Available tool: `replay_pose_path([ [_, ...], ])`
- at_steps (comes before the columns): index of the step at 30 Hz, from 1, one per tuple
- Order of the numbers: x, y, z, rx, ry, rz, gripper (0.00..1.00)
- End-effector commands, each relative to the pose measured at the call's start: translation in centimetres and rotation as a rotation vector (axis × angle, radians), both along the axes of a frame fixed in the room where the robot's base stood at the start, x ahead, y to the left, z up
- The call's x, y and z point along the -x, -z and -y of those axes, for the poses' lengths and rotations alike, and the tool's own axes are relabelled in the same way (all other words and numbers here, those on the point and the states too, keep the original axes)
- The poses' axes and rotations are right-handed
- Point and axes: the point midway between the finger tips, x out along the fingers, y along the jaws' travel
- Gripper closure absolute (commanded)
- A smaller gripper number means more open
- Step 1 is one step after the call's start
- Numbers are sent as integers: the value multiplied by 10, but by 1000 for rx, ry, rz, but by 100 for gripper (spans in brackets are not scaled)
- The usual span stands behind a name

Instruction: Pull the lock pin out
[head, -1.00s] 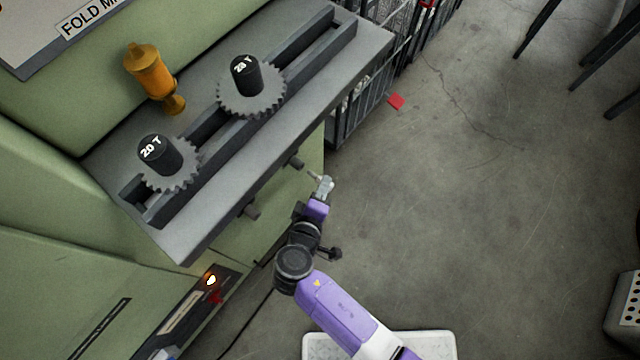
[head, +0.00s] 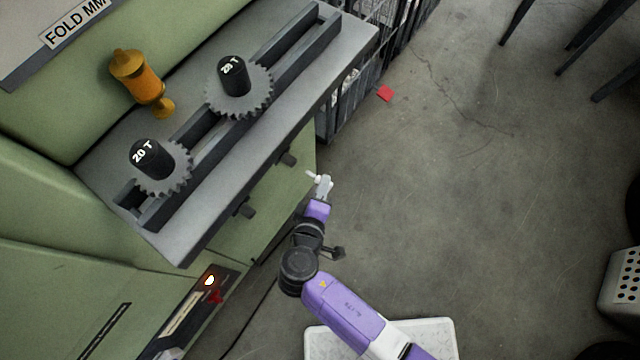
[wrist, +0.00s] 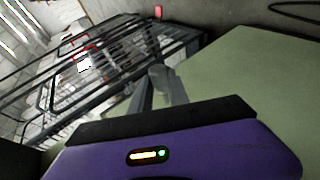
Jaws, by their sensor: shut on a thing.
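My gripper (head: 322,186) is beside the front of the green machine, below the grey shelf's edge. It is shut on a small pale pin (head: 312,174), taken to be the lock pin, whose end sticks out to the left of the fingertips. In the wrist view my gripper's fingers (wrist: 160,90) close on a small grey piece (wrist: 157,72), blurred against the machine's green panel. In the head view the pin's end appears apart from the panel, though depth is hard to judge.
Two dark stubs (head: 288,159) (head: 246,208) stick out of the machine's front. The grey shelf (head: 300,110) carries two toothed gears (head: 258,98) (head: 180,172) and an orange oiler (head: 146,84). A wire cage (head: 338,118) stands behind. Open floor (head: 450,200) lies to the right.

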Motion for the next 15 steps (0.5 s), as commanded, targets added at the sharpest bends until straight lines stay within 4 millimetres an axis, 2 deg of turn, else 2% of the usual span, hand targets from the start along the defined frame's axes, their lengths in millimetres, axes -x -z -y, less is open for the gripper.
replay_pose_path([
  [15, 24, -1, 31, 0, 1, 0, 100],
])
